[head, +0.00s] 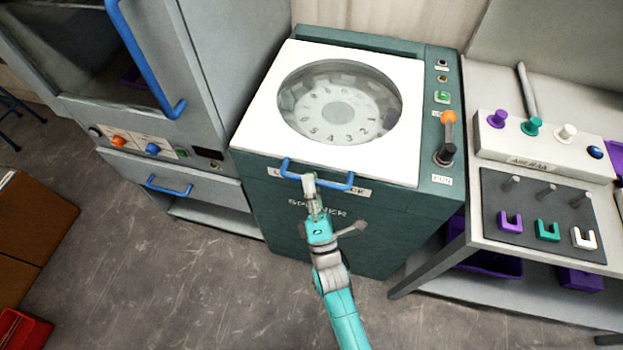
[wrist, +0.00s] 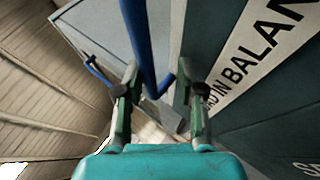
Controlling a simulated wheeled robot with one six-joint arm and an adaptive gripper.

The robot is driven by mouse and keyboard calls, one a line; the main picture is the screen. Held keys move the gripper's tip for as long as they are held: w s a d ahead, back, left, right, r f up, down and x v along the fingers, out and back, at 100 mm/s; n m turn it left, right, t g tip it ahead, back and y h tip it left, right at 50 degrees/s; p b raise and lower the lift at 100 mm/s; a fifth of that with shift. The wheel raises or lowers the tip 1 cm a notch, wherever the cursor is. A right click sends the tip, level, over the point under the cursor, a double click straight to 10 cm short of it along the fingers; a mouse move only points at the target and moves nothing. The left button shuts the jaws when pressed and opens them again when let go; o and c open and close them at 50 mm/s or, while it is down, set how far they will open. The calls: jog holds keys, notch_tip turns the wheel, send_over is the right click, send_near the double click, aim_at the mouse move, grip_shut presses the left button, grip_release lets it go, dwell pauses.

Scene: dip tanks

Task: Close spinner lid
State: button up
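The spinner (head: 400,215) is a teal cabinet with a white lid (head: 255,122) on top. The lid has a round clear window (head: 340,105) with a numbered drum below it. The lid looks flat on the cabinet; any small gap at its front edge cannot be made out. A blue bar handle (head: 335,183) is at the lid's front edge. My gripper (head: 308,178) is at the left part of this handle. In the wrist view, the blue handle (wrist: 138,40) runs between the two fingers of my gripper (wrist: 160,85), which stand apart with space beside the bar.
A grey cabinet (head: 215,60) with blue handles stands close on the left. A control panel with an orange-knobbed lever (head: 447,135) is on the spinner's right side. A grey bench (head: 490,225) with coloured knobs and hooks is at right. The floor (head: 200,290) in front is clear.

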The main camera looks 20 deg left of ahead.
jog(key=shift+r, duration=0.3)
